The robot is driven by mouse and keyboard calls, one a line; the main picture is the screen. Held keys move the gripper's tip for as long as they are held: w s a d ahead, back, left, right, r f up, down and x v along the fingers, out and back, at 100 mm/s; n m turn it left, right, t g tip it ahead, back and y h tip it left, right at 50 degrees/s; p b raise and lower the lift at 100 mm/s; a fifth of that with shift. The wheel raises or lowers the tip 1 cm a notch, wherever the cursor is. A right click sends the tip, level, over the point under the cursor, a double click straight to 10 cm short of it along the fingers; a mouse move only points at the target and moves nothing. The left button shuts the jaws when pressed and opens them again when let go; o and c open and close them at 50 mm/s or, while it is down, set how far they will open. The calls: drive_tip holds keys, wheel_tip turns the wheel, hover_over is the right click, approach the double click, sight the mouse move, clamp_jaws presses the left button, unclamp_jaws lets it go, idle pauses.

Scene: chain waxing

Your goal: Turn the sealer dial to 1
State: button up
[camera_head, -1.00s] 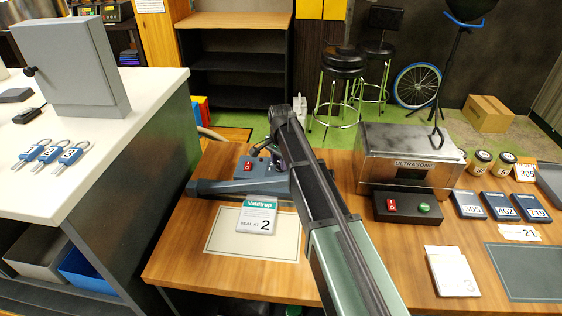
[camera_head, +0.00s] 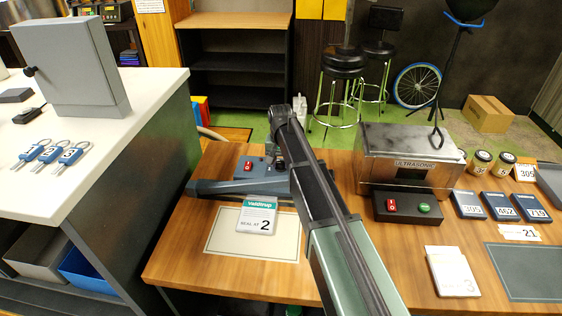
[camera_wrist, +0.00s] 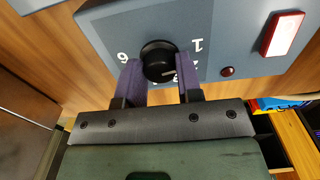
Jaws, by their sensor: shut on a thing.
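The sealer (camera_head: 238,187) is a blue-grey machine on the wooden bench, partly covered by my arm in the head view. Its round black dial (camera_wrist: 157,56) shows in the wrist view on the grey panel. A 1 is printed to the dial's right and a 6 to its left; other marks are partly hidden by my fingers. A small light mark on the dial is toward its lower right. My gripper (camera_wrist: 160,80) has its purple fingers on either side of the dial and is shut on it. In the head view my gripper is mostly hidden.
A red switch (camera_wrist: 283,34) and a small red lamp (camera_wrist: 227,72) are on the panel. The ultrasonic cleaner (camera_head: 408,160) stands to the right.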

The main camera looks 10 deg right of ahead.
sight(281, 163)
idle(0.3)
drive_tip(key=o, duration=0.9)
drive_tip(key=shift+o, duration=0.2)
wheel_tip(281, 163, up, 11)
drive_tip(key=p, duration=1)
drive_tip(key=shift+p, duration=0.4)
drive_tip(key=s+n, duration=0.4)
drive_tip(key=s, duration=2.3)
drive_tip(key=shift+s, duration=0.15)
